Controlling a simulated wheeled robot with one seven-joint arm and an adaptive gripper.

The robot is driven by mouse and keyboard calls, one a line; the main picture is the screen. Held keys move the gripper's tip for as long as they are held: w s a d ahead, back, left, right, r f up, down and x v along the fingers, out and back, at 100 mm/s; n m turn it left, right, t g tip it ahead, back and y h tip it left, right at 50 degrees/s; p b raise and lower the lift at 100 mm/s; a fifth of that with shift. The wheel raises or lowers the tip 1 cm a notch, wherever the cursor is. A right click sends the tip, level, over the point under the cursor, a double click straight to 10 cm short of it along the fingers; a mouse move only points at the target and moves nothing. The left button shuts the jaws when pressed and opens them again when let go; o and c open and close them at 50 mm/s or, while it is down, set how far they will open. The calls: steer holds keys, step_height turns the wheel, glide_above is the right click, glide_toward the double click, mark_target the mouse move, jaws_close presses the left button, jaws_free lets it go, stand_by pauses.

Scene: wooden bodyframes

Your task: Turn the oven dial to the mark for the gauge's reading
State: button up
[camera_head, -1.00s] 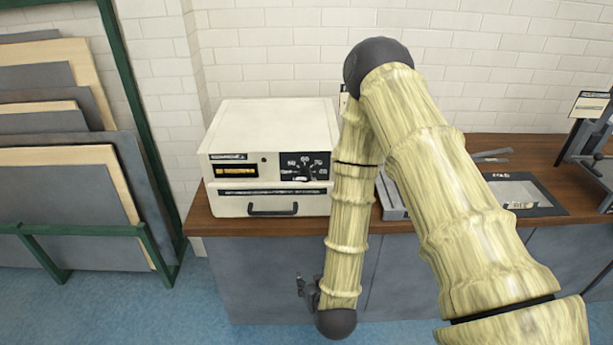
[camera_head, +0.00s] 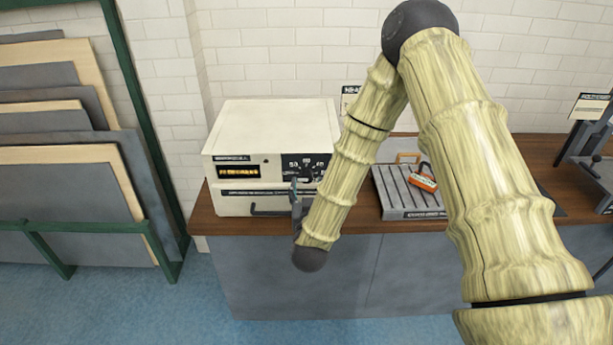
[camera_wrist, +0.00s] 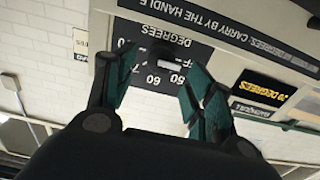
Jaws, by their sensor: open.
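The cream oven (camera_head: 275,130) stands on the wooden counter. Its black dial plate (camera_head: 296,160) is on the right of its front, with the dark dial (camera_head: 307,172) partly behind my gripper (camera_head: 298,196). In the wrist view the plate is upside down, with marks including 60 and 70, and the dark dial (camera_wrist: 163,52) lies between and beyond my open teal fingers (camera_wrist: 158,68). I cannot tell whether they touch it or where it points.
A grey slotted tray (camera_head: 400,197) with an orange-and-white object (camera_head: 422,178) sits right of the oven. The oven's lower handle (camera_head: 268,209) juts out near my gripper. A green rack (camera_head: 150,170) of boards stands at the left.

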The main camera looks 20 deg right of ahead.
mark_target(307, 179)
steer(key=shift+p+x, duration=0.55)
steer(key=shift+x, duration=1.75)
steer(key=shift+c, duration=0.4)
steer(key=c, duration=0.9)
steer(key=shift+f, duration=0.1)
steer(key=shift+c, duration=0.2)
